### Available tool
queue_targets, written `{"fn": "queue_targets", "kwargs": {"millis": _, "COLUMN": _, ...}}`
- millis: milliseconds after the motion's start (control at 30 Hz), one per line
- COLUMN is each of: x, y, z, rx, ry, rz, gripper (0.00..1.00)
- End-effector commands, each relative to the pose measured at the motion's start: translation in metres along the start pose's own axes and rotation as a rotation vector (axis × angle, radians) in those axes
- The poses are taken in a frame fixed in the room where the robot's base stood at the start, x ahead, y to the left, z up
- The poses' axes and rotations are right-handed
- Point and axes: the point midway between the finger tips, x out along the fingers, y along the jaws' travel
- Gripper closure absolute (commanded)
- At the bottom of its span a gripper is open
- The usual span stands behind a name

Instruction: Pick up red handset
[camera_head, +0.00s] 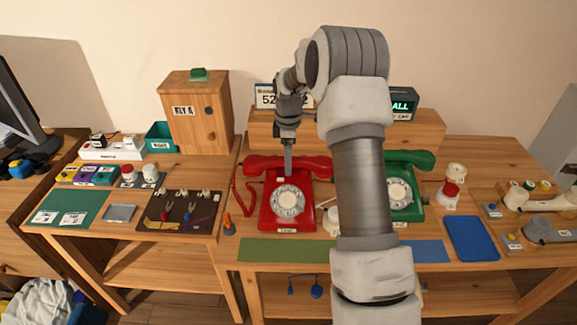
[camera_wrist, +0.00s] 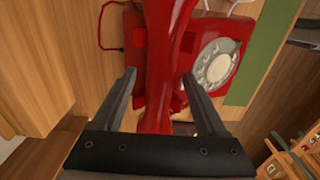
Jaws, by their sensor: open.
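The red handset (camera_head: 315,166) lies across the top of the red dial phone (camera_head: 269,213) on the table, its cord looping down on the left. My gripper (camera_head: 288,170) points down at the middle of the handset in the head view. In the wrist view my gripper (camera_wrist: 160,76) is open, with one finger on each side of the red handset (camera_wrist: 166,55). I cannot tell whether a finger touches it. The red phone's dial (camera_wrist: 217,64) shows beside it.
A green phone (camera_head: 412,205) stands to the right, partly behind my arm. A wooden box (camera_head: 198,125) stands at the back left. A wooden riser (camera_head: 262,128) is behind the red phone. A green mat (camera_head: 285,250) lies clear in front of it.

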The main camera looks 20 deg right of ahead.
Motion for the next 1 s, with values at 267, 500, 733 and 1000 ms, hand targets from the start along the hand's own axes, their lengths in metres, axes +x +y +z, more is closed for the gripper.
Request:
{"fn": "queue_targets", "kwargs": {"millis": 267, "x": 0.0018, "y": 0.0000, "z": -0.0001, "rx": 0.000, "ry": 0.000, "rz": 0.001, "gripper": 0.30}}
{"fn": "queue_targets", "kwargs": {"millis": 500, "x": 0.0016, "y": 0.0000, "z": -0.0002, "rx": 0.000, "ry": 0.000, "rz": 0.001, "gripper": 0.74}}
{"fn": "queue_targets", "kwargs": {"millis": 733, "x": 0.0015, "y": 0.0000, "z": -0.0003, "rx": 0.000, "ry": 0.000, "rz": 0.000, "gripper": 1.00}}
{"fn": "queue_targets", "kwargs": {"millis": 1000, "x": 0.0007, "y": 0.0004, "z": -0.0004, "rx": 0.000, "ry": 0.001, "rz": 0.002, "gripper": 1.00}}
